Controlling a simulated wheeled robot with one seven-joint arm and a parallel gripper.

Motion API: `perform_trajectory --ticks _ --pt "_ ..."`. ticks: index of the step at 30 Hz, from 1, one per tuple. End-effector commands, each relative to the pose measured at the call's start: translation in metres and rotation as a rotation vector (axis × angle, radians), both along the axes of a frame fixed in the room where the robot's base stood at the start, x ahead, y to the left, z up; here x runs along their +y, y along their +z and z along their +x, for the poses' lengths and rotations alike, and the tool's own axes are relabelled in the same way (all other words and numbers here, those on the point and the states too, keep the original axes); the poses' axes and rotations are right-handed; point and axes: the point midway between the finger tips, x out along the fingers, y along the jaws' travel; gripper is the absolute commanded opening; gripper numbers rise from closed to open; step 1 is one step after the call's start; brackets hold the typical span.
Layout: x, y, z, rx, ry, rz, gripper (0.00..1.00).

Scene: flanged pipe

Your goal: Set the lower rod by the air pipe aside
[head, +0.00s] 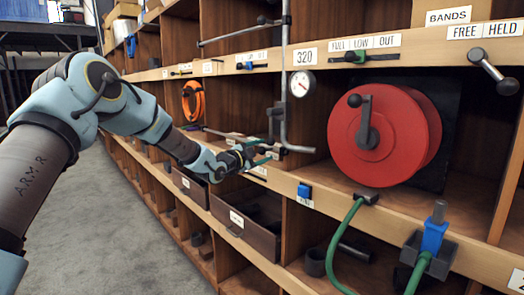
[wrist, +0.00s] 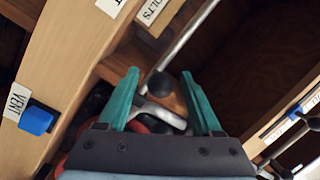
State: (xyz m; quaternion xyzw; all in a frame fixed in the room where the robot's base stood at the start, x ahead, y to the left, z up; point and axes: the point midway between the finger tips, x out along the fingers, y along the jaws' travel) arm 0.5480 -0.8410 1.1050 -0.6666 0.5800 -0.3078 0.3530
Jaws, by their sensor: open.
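The lower rod (head: 222,133) is a thin grey rod lying roughly level in the shelf bay left of the air pipe (head: 284,85), a grey vertical pipe with a white gauge. In the wrist view the rod (wrist: 188,38) runs in diagonally from the top and seems to end in a dark ball knob (wrist: 160,84). My gripper (head: 270,150) has teal fingers and is at the front of the bay, near the pipe's bent lower end. In the wrist view my gripper (wrist: 160,74) is open, with the ball in the gap between the fingers. Contact cannot be told.
A red reel (head: 378,135) with a crank stands right of the pipe. An upper rod (head: 238,33) reaches across above. A blue knob (head: 305,190) sits on the shelf edge, and an open drawer (head: 248,226) juts out below. The aisle floor (head: 110,225) is clear.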

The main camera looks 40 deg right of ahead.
Motion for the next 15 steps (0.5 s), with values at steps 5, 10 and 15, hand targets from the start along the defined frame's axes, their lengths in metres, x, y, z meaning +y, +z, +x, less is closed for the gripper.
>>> perform_trajectory --ticks 5,10,15 --pt "0.0003 -0.0005 0.0001 0.000 0.000 0.000 0.63" --pt "0.0004 -0.0004 0.0003 0.000 0.001 0.001 0.44" --pt "0.0005 -0.0004 0.0002 0.000 0.001 0.001 0.25"
